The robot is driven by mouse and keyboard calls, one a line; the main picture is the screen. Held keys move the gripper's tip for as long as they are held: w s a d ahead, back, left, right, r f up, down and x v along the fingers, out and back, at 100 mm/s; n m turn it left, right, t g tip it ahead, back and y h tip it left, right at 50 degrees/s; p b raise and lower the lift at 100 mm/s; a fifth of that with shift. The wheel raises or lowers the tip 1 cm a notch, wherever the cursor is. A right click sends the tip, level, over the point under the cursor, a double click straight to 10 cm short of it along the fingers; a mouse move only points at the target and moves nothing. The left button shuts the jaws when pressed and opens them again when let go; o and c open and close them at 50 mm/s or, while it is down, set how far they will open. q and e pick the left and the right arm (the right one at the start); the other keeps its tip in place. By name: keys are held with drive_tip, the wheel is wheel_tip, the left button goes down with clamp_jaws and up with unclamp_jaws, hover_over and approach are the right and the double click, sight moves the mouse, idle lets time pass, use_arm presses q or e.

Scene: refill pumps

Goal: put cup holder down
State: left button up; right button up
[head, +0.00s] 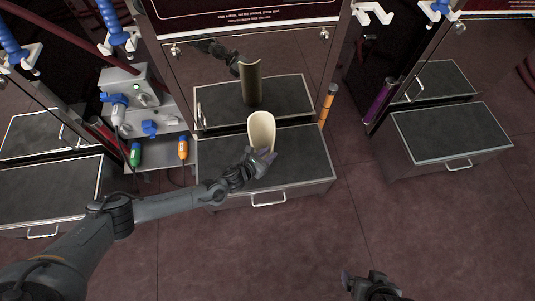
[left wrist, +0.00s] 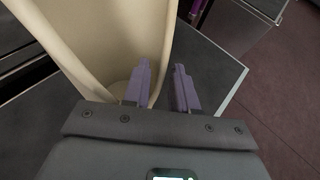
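The cup holder (head: 261,132) is a cream, open-fronted, trough-like shell. It stands upright on the dark top of the middle drawer box (head: 218,157), and its base looks to rest on that surface. My left gripper (head: 265,158) is at its lower right side. In the left wrist view, the holder (left wrist: 100,35) fills the upper left, and its right wall passes between the two purple fingertips (left wrist: 161,78). The fingers are apart, with a gap beside the wall. My right gripper (head: 372,285) is at the bottom edge, away from the holder; its finger opening is unclear.
A mirrored panel (head: 215,80) behind the box reflects the holder and my arm. A grey pump unit (head: 140,95) with blue fittings, a green bottle (head: 136,154) and an orange bottle (head: 183,148) stands left. Another drawer box (head: 452,132) is right. The box top around the holder is clear.

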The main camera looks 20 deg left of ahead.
use_arm(q)
drive_tip(key=shift+r, duration=0.25)
drive_tip(key=p+v, duration=0.7)
drive_tip(key=v, duration=0.5)
drive_tip(key=s+d+r+n+g+y, duration=0.15)
drive_tip(key=s+d+r+n, duration=0.3)
drive_tip(key=n, duration=0.65)
drive_tip(key=s+d+r+n+g+y, duration=0.1)
drive_tip(key=s+d+r+n+g, duration=0.25)
drive_tip(key=d+n, duration=0.45)
drive_tip(key=s+a+r+n+g+y, duration=0.1)
drive_tip(key=s+a+r+n+g, duration=0.1)
drive_tip(key=s+a+n, duration=0.4)
drive_tip(key=s+a+r+n+g+y, duration=0.1)
drive_tip(key=s+a+r+n, duration=0.4)
drive_tip(key=n, duration=0.8)
drive_tip(key=shift+s+a+r+g, duration=0.25)
drive_tip(key=shift+s+a+g, duration=0.45)
drive_tip(key=shift+a, duration=0.5)
